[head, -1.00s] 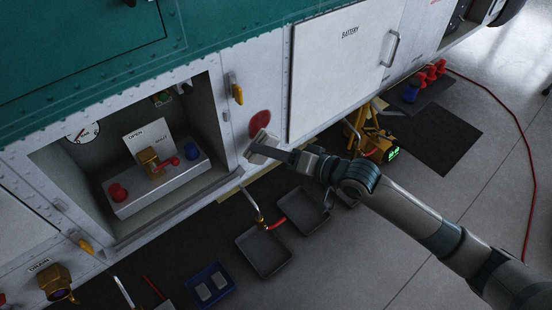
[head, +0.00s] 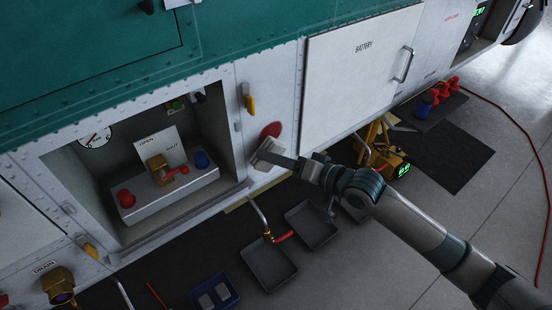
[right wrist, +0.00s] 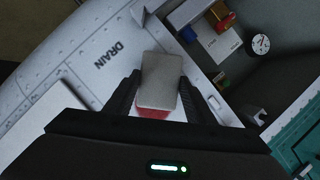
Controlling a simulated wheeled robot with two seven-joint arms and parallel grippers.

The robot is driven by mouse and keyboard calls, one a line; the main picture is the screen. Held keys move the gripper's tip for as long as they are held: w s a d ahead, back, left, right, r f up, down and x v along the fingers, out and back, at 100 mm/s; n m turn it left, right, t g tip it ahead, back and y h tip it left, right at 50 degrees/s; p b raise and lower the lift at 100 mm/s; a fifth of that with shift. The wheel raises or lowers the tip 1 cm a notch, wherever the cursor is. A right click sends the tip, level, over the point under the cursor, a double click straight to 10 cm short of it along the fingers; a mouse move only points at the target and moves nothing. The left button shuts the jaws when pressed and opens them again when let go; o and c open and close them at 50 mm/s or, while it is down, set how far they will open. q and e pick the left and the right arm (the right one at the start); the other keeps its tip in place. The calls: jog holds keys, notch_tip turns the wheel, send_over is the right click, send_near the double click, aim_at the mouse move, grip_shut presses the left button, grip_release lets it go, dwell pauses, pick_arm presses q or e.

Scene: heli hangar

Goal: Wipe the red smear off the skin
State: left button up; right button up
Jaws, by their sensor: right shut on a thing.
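A red smear (head: 271,130) is on the white skin (head: 285,100) between the open bay and the battery door. My right gripper (head: 280,159) is shut on a pale grey pad (head: 267,150), which lies at or very close to the skin just below the visible red. In the right wrist view the pad (right wrist: 160,78) stands between the two dark fingers, with part of the smear (right wrist: 155,114) showing beside its edge. The pad may hide some of the red. Contact with the skin is hard to tell. My left gripper is not in view.
The open bay (head: 130,228) with a valve box (head: 165,190) lies left of the pad. A yellow latch (head: 249,104) sticks out above the smear. Black trays (head: 268,268), a blue tray (head: 213,290) and a yellow floor unit (head: 376,155) stand below on the floor.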

jog(key=shift+w+a, duration=0.6)
jog(key=shift+w, duration=0.15)
dwell(0.4)
jog(key=shift+w+d, duration=0.1)
jog(key=shift+d, duration=0.05)
